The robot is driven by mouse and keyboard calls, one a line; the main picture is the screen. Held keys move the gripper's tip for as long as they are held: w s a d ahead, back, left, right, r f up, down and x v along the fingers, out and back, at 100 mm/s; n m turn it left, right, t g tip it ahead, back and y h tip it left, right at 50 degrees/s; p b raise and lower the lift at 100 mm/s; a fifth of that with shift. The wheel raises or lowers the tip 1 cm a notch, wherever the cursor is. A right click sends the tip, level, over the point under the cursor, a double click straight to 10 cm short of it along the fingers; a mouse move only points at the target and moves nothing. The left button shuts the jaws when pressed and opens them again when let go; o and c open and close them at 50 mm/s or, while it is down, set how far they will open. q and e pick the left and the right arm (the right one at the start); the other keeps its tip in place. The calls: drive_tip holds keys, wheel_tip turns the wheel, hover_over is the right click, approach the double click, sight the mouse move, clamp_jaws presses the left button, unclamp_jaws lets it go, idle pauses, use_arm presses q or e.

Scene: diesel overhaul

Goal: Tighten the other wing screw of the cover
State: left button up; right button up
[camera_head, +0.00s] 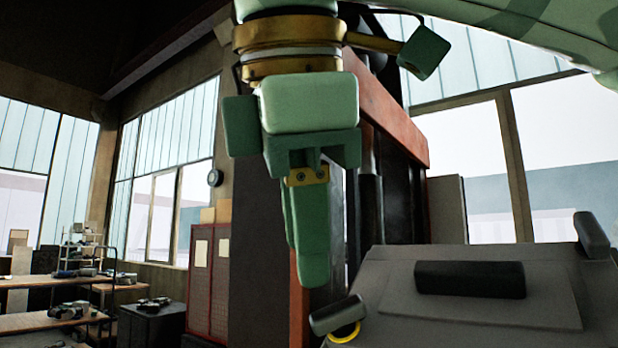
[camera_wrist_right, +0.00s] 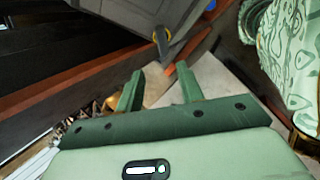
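The grey cover (camera_head: 400,300) fills the lower right of the head view, with a black handle-like block (camera_head: 470,279) on it. One wing screw (camera_head: 338,315), a dark grey bar above a yellow ring, sits at its left corner. A similar dark bar (camera_head: 592,235) stands at its far right edge. My right gripper (camera_head: 314,278) points down, apart from and above the left wing screw. The right wrist view shows its two fingers (camera_wrist_right: 160,72) spread with nothing between them. A dark bar with a yellow ring (camera_wrist_right: 161,42) lies beyond the fingertips there. My left gripper is out of view.
A dark machine block with a red-orange beam (camera_head: 385,115) stands behind my right gripper. Red cabinets (camera_head: 208,280) and workbenches with parts (camera_head: 60,320) are farther back at left. The space directly above the cover looks clear.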

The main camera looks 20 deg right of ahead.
drive_tip(key=n+h+p, duration=0.1)
drive_tip(key=n+p, duration=0.4)
drive_tip(key=n, duration=0.6)
drive_tip(key=f+n+h+p, duration=0.1)
drive_tip(key=n+p, duration=0.4)
drive_tip(key=n, duration=0.7)
drive_tip(key=f+n+h+p, duration=0.1)
drive_tip(key=n+p, duration=0.4)
drive_tip(key=n, duration=0.7)
drive_tip(key=shift+d+g+p, duration=0.25)
drive_tip(key=shift+g+p, duration=0.05)
drive_tip(key=shift+p, duration=0.05)
drive_tip(key=shift+d+f, duration=0.15)
drive_tip(key=shift+f, duration=0.1)
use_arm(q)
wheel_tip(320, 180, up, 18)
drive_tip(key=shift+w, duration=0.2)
use_arm(e)
drive_tip(key=shift+w+d+f, duration=0.1)
drive_tip(key=shift+w+d, duration=0.05)
drive_tip(key=shift+w, duration=0.1)
